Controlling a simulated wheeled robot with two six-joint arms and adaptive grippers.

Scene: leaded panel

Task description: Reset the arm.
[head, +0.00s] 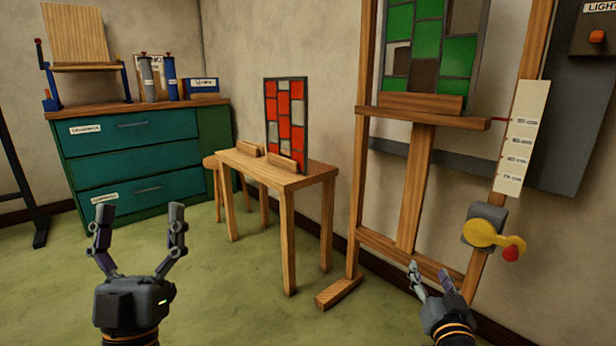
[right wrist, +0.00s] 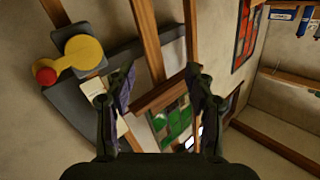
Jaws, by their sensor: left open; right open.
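My left gripper (head: 138,240) is open and empty, in front of the teal drawer cabinet. My right gripper (head: 432,280) is open and empty, low in front of the wooden easel (head: 421,190). The yellow crank (head: 482,233) with a red knob (head: 511,253) sits on the easel's right post, up and right of my right gripper and apart from it. In the right wrist view the crank (right wrist: 84,52) is at the upper left, outside the open fingers (right wrist: 162,85). A green leaded panel (head: 446,48) stands on the easel's ledge; its top is cut off.
A red leaded panel (head: 298,110) stands upright on a small wooden table (head: 314,174). The teal cabinet (head: 135,150) is at the back left. A light switch box (head: 590,38) is at the upper right. The green floor at the front middle is clear, apart from the easel's foot (head: 342,291).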

